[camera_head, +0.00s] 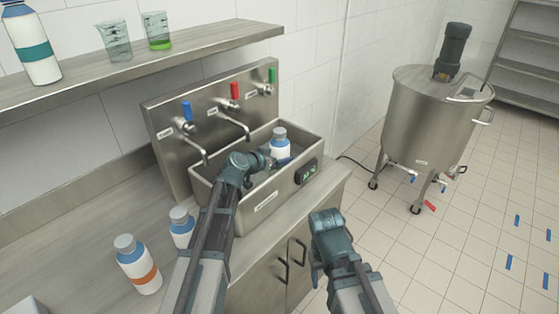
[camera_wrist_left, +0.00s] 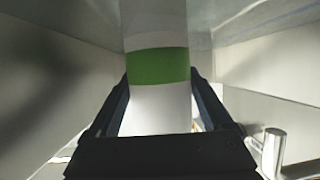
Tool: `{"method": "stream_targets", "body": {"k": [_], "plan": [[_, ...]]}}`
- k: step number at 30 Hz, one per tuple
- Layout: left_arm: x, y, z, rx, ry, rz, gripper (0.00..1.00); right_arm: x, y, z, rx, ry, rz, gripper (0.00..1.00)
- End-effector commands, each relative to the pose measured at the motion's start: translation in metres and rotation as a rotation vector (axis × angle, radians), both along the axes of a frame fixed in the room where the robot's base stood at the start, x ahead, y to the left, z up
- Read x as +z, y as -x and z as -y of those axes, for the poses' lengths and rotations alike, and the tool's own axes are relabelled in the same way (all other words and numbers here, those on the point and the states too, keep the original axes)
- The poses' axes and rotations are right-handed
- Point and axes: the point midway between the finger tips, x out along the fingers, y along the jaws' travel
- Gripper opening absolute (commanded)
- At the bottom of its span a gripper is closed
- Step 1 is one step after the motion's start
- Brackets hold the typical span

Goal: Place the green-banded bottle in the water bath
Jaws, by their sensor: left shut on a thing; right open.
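The green-banded bottle (camera_wrist_left: 158,67) fills the middle of the left wrist view, white with a green band, between my left gripper's fingers. In the head view a white-capped bottle (camera_head: 280,143) stands about upright at my left gripper (camera_head: 268,162), inside the walls of the steel water bath (camera_head: 266,206); its band is not visible there. My left gripper is shut on the bottle. I cannot tell whether its base touches the bath floor. My right gripper (camera_head: 325,217) is empty and open, in front of the counter and right of the bath.
An orange-banded bottle (camera_head: 139,267) and another bottle (camera_head: 181,224) stand on the counter left of my left arm. Taps (camera_head: 187,121) project over the bath's back. A shelf (camera_head: 110,68) holds a teal-banded bottle (camera_head: 31,45) and beakers. A steel tank (camera_head: 432,120) stands right.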

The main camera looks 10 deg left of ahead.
Motion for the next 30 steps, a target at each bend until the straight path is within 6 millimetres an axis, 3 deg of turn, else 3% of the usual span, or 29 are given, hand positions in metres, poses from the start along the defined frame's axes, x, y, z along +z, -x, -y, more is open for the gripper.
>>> {"method": "stream_targets", "body": {"k": [8, 9, 11, 22, 30], "plan": [[-0.002, 0.0, 0.0, 0.0, 0.001, 0.0, 0.0, -0.002, 0.0, 0.0, 0.0, 0.0, 0.0, 0.57], [-0.001, 0.0, 0.0, 0.0, 0.0, 0.0, 0.89, -0.001, 0.0, 0.0, 0.0, 0.0, 0.0, 0.57], [-0.001, 0.0, 0.0, 0.0, 0.0, 0.0, 1.0, -0.001, 0.0, 0.0, 0.0, 0.0, 0.0, 0.57], [0.003, 0.0, 0.0, 0.0, 0.0, 0.0, 1.0, 0.004, 0.0, 0.0, 0.0, 0.0, 0.0, 0.57], [0.018, 0.03, -0.016, 0.003, 0.0, 0.0, 1.0, 0.018, 0.0, 0.0, 0.0, 0.0, 0.0, 0.57]]}}
